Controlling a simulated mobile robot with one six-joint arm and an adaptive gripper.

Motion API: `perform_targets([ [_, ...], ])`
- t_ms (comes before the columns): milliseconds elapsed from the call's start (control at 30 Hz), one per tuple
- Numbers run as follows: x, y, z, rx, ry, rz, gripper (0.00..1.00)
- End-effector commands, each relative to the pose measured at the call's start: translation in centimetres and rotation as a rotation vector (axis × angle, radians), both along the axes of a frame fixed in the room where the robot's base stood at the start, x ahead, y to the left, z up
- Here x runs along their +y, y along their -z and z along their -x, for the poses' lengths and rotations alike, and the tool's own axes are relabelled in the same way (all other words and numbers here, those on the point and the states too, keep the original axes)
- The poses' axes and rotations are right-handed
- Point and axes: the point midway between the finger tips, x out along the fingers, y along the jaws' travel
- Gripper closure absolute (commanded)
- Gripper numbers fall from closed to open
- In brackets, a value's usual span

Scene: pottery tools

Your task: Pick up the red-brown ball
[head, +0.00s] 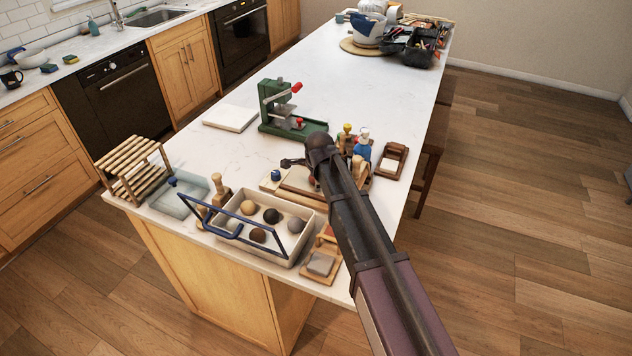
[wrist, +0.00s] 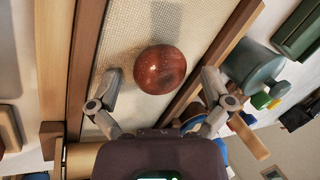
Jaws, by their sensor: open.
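The red-brown ball (wrist: 160,69) is round and speckled in the wrist view. It lies on a pale woven surface (wrist: 120,40) edged with wooden strips. My gripper (wrist: 161,90) is open, with one finger to the left of the ball and one to the right. Gaps show on both sides, and nothing is held. In the head view my gripper (head: 292,163) is over the wooden-framed board (head: 298,193) on the counter. A small reddish patch beside my arm there may be the ball, mostly hidden.
A green press (head: 285,108) stands behind. Small bottles (head: 361,143) and a wooden frame (head: 391,161) stand right of my arm. Free counter lies farther back.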

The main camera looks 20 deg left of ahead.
Motion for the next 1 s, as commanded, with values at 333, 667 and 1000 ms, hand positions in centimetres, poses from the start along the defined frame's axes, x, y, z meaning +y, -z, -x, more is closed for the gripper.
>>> perform_targets([
  [333,-0.02,-0.01,-0.01,0.000,0.000,0.000,0.00],
  [667,-0.02,-0.01,-0.02,0.000,0.000,0.000,0.36],
  [1000,-0.04,-0.01,-0.04,0.000,0.001,0.000,0.87],
])
